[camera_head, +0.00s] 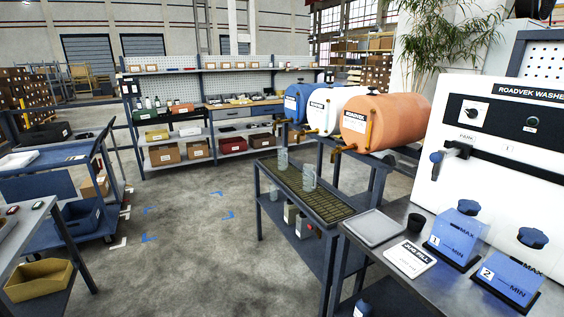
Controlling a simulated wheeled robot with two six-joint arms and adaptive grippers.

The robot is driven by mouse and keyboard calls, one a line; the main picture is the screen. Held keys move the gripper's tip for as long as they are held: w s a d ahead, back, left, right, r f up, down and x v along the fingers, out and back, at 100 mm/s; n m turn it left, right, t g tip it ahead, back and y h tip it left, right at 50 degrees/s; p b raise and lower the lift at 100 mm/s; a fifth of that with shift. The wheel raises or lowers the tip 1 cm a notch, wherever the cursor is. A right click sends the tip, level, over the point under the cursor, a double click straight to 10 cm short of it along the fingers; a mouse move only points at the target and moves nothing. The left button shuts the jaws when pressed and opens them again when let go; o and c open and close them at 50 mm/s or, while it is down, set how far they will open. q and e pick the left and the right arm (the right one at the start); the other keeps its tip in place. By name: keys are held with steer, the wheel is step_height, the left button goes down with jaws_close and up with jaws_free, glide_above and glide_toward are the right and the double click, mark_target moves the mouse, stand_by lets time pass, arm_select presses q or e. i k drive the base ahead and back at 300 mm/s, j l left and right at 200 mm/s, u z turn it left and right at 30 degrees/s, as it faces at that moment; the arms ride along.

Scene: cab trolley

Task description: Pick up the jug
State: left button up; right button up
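Two clear, upright vessels that look like jugs stand on the slatted drip tray (318,203) near the middle of the view. One jug (282,161) is at the far end, and the other jug (309,178) is closer and to its right. Both look empty, but they are small in the picture and their handles are hard to make out. Neither of my grippers is in view.
Blue, white and orange barrels (382,120) with taps stand behind the tray. On the right counter are a grey pad (374,228), a "JUG FILL" card (409,259) and two blue tanks (455,236). A blue cart (62,185) stands left; the middle floor is clear.

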mark_target(283, 156)
steer(key=i+j+u, duration=0.4)
steer(key=i, duration=0.55)
steer(key=i+u, duration=0.35)
steer(key=i, duration=0.65)
steer(key=i+j+z, duration=0.1)
steer(key=i+z, duration=0.35)
steer(key=i+j+z, duration=0.4)
steer(key=i, duration=0.15)
steer(key=i+j+z, duration=0.45)
steer(key=l, duration=0.1)
